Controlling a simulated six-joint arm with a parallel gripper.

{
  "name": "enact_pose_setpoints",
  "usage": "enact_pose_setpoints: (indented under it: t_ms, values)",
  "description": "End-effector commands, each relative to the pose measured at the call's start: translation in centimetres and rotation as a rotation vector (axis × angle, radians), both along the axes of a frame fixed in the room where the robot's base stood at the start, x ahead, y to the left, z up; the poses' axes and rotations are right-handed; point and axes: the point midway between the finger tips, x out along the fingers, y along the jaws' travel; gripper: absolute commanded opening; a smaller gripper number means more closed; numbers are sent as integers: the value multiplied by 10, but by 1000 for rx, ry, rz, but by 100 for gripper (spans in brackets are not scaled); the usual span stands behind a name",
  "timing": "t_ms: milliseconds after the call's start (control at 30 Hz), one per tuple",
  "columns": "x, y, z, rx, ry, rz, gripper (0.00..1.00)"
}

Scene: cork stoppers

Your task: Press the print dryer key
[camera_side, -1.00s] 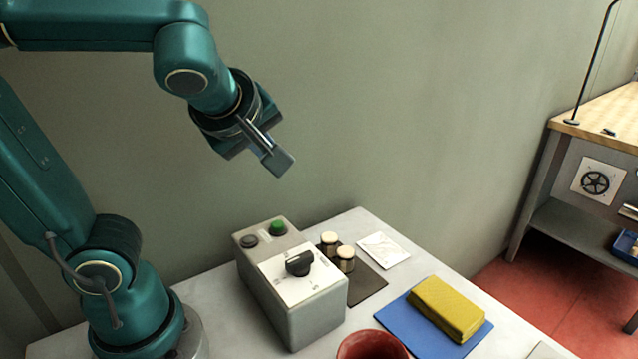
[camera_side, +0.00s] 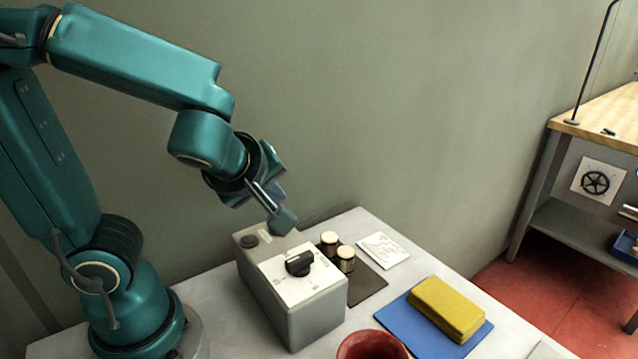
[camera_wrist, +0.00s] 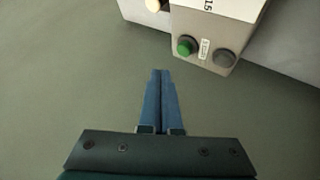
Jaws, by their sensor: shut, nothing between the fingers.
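A grey control box (camera_side: 318,318) stands on the table, with a black rotary knob (camera_side: 299,263) on a white dial plate. At its far end are a dark round button (camera_side: 249,241) and a green button, which my gripper hides in the side view. The wrist view shows the green button (camera_wrist: 184,46), the dark button (camera_wrist: 223,57) and a small label (camera_wrist: 205,48) between them, too small to read. My gripper (camera_side: 284,222) is shut and empty, its tips over the green button's end of the box. In the wrist view the fingertips (camera_wrist: 161,72) appear just short of the green button, apart from it.
Two cork-topped jars (camera_side: 345,258) stand on a dark mat (camera_side: 368,283) right of the box, beside a white card (camera_side: 384,249). A red bowl (camera_side: 372,346) is at the front. A wooden-topped bench (camera_side: 600,115) stands at right.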

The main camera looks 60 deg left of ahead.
Motion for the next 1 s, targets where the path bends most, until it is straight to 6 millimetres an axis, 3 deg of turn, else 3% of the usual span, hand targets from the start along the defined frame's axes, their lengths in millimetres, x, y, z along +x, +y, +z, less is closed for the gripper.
enact_pose_setpoints:
  t_ms: [300,1000]
  values:
    - [0,0,-22,0,1,-2,0]
    - [0,0,-23,-1,0,-1,0]
